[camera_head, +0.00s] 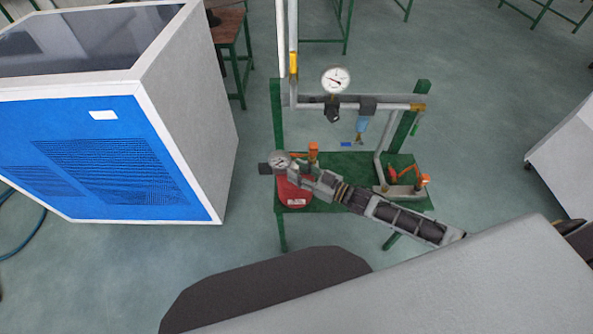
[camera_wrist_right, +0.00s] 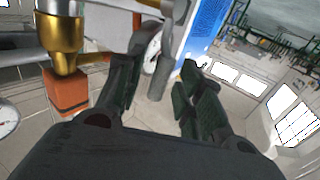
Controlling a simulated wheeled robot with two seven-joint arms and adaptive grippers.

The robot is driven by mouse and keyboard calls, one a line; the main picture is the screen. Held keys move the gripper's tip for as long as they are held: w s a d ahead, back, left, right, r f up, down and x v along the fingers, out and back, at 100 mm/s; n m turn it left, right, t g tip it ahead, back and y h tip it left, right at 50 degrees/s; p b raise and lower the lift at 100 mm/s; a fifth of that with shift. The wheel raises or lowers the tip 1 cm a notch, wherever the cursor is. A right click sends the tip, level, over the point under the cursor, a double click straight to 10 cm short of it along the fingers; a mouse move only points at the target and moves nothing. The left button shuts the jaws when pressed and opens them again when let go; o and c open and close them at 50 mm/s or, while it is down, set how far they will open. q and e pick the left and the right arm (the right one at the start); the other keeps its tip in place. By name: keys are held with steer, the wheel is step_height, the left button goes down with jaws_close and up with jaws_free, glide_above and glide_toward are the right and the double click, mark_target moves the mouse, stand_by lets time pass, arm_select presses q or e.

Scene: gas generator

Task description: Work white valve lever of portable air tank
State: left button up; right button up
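The portable air tank is the red tank (camera_head: 293,194) on the green stand, partly hidden behind my right gripper. Its round gauge (camera_head: 278,162) shows at its upper left. My right gripper (camera_head: 312,180) reaches in from the right, just over the tank top. In the right wrist view the gripper (camera_wrist_right: 158,88) is open, its two dark fingers apart. A pale grey-white lever-like bar (camera_wrist_right: 161,78) stands between the fingers, beside a white gauge face (camera_wrist_right: 152,50). I cannot tell whether a finger touches it. The white lever is not clear in the head view. My left gripper is not in view.
The green stand (camera_head: 352,160) carries grey pipes, a larger gauge (camera_head: 335,80) and orange valve handles (camera_head: 313,150). In the wrist view a brass fitting (camera_wrist_right: 62,42) is close at the left. A big blue-fronted cabinet (camera_head: 100,150) stands at the left.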

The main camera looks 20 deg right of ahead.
steer(key=shift+w+a, duration=0.35)
steer(key=shift+c, duration=0.4)
jaws_close()
